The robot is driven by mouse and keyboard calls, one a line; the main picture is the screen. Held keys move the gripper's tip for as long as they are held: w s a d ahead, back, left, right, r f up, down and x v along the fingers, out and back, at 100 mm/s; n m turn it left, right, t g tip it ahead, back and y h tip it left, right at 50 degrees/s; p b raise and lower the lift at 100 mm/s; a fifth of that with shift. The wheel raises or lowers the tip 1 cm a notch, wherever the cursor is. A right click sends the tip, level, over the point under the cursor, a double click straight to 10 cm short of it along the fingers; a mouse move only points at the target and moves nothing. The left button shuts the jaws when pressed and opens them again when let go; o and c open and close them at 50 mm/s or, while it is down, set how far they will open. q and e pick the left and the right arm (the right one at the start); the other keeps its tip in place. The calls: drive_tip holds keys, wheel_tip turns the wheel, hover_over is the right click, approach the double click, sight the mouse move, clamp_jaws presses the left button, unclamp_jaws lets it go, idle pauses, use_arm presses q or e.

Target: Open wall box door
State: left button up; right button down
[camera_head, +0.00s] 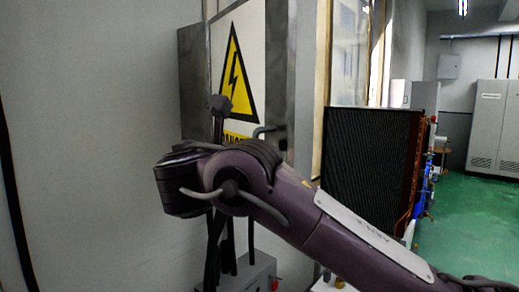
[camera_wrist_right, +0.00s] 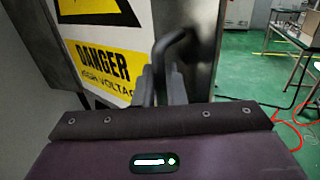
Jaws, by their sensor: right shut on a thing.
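The wall box (camera_head: 194,85) is a grey metal cabinet on the wall, left of centre in the head view. Its door (camera_head: 280,60) has a metal border and a pale panel with a yellow high-voltage warning sign (camera_head: 237,85). In the right wrist view the sign reads DANGER (camera_wrist_right: 103,65), and a dark bent handle (camera_wrist_right: 178,42) stands out near the door's metal edge. My right gripper (camera_wrist_right: 160,88) is shut on the handle. In the head view my right wrist hides the gripper and the lower door. I cannot tell whether the door is ajar. My left gripper is out of view.
A small grey box (camera_head: 252,275) with dark cables above it is below the wall box. A dark finned panel (camera_head: 365,150) stands to the right. Green floor (camera_head: 475,225) is open farther right. Tables (camera_wrist_right: 300,38) and red cables (camera_wrist_right: 290,125) show in the wrist view.

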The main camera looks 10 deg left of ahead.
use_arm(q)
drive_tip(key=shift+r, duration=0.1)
use_arm(e)
drive_tip(key=shift+d+r, duration=0.1)
drive_tip(key=shift+r, duration=0.15)
